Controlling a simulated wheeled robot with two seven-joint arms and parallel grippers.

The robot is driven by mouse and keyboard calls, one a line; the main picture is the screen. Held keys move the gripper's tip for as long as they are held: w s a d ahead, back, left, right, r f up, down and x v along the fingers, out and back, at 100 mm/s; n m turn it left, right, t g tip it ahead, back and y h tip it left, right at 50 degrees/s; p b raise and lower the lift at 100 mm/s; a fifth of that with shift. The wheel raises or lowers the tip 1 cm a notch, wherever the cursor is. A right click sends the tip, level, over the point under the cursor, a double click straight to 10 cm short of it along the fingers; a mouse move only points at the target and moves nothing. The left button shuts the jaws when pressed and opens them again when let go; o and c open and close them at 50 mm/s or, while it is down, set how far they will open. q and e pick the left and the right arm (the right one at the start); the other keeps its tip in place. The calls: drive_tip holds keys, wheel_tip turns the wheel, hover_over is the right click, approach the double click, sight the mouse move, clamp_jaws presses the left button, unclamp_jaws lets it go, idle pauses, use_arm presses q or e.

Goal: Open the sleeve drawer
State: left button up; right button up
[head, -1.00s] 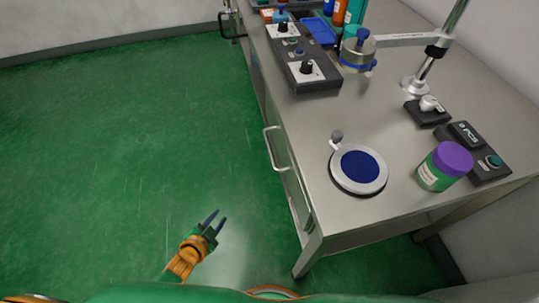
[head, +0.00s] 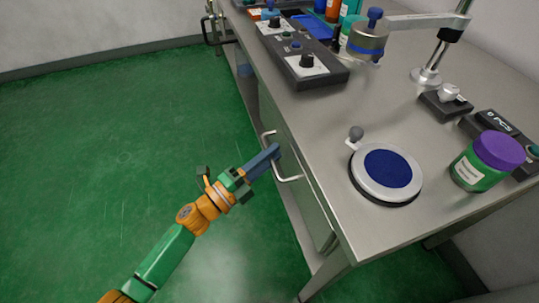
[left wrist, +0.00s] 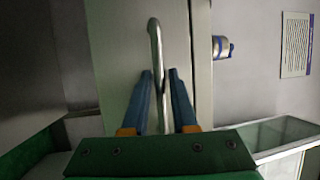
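The drawer front (head: 303,200) is a pale grey-green panel under the tabletop edge, and it looks shut. Its silver bar handle (head: 288,178) shows beyond my left gripper (head: 273,152), which has reached it from the left. In the left wrist view the handle (left wrist: 155,42) runs upright between the two blue fingers of my left gripper (left wrist: 160,72). The fingers are open, one on each side of the bar, with a gap visible. I cannot tell whether either finger touches it. My right gripper is not in view.
The metal table (head: 310,125) carries a round blue-topped plate (head: 387,168), a purple-lidded jar (head: 488,160), a black control box (head: 303,62) and a stand with an arm (head: 440,55). The green floor at left is clear.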

use_arm(q)
clamp_jaws()
idle(1.2)
